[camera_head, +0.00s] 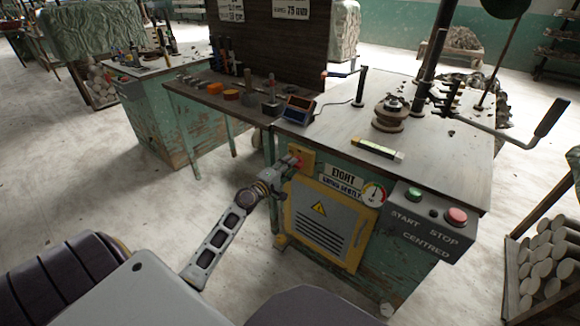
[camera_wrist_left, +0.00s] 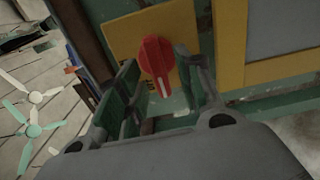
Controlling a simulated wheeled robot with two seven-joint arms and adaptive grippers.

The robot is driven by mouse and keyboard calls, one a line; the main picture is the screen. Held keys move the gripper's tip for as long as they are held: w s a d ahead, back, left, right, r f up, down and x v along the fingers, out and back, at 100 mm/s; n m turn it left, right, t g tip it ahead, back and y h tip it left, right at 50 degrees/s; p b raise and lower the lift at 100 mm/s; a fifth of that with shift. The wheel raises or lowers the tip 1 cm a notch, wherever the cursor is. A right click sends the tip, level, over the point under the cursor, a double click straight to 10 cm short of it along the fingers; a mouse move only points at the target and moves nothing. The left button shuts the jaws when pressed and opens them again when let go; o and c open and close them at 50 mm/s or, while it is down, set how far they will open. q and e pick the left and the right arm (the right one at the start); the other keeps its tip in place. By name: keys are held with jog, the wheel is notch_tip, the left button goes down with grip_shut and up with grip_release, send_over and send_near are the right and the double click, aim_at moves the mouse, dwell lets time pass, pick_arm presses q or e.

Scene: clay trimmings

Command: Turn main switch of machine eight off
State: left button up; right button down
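The machine marked EIGHT (camera_head: 341,175) stands in front of me with a green, worn body. Its main switch (camera_wrist_left: 158,58) is a red rotary knob with a white mark, on a yellow plate (camera_wrist_left: 119,36); the plate also shows in the head view (camera_head: 307,157). My left gripper (camera_head: 286,168) is at the switch. In the left wrist view its two fingers (camera_wrist_left: 158,85) are apart, one on each side of the knob's lower part. I cannot tell whether they touch it. The knob's white mark points downward in that view. My right gripper is not in view.
A yellow-framed vented panel (camera_head: 318,225) with a warning sign sits below the switch. A gauge (camera_head: 374,194) and a grey START/STOP box (camera_head: 432,220) are to its right. The bench top (camera_head: 345,140) holds tools, and a crank handle (camera_head: 550,117) sticks out at right. Open floor lies left.

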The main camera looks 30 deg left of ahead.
pick_arm(q)
jog(key=s, duration=1)
jog(key=shift+s+a, duration=0.35)
jog(key=shift+a, duration=0.1)
dwell(0.6)
